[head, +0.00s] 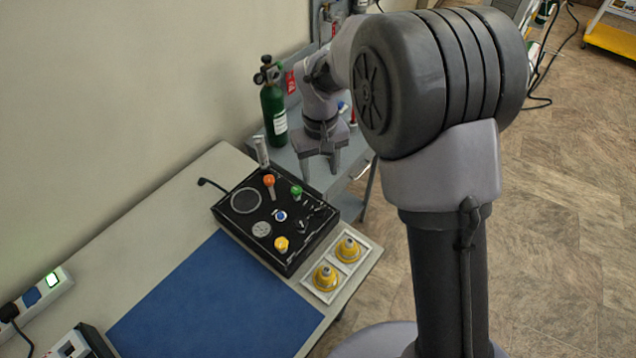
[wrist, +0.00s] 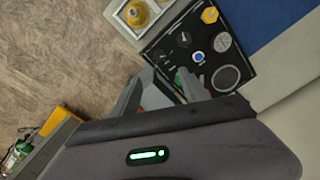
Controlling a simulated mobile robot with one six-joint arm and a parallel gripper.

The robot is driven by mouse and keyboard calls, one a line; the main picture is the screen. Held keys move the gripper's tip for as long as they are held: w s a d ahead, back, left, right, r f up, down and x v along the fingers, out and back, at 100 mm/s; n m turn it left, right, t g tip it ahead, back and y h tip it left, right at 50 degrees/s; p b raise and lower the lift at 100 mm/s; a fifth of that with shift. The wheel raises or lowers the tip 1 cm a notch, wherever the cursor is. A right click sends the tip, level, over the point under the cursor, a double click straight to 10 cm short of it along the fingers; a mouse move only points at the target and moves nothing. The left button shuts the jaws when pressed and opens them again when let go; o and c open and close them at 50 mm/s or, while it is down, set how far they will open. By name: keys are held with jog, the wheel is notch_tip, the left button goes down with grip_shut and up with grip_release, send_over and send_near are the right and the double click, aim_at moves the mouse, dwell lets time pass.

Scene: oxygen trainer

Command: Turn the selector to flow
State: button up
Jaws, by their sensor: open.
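The black trainer box (head: 232,222) sits on the table, and it also shows in the wrist view (wrist: 245,88). Its top carries an orange-topped lever (head: 269,181), a green knob (head: 296,191), a blue button (head: 281,216), a yellow knob (head: 281,244) and a black knob (head: 302,227). The black knob also shows in the wrist view (wrist: 183,39). No readable label tells which one is the selector. My gripper (head: 321,172) is open and empty, above and beyond the box's far edge. In the wrist view its fingers (wrist: 160,90) partly cover the box's near side.
A white tray with two yellow domed pieces (head: 334,266) lies right of the box. A blue mat (head: 215,300) lies in front. A green cylinder (head: 273,112) stands behind, near a grey cart (head: 285,160). A power strip (head: 45,295) is at left.

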aim_at(320, 208)
notch_tip(320, 208, down, 16)
jog(key=b, duration=0.3)
jog(key=shift+r, duration=0.1)
grip_shut()
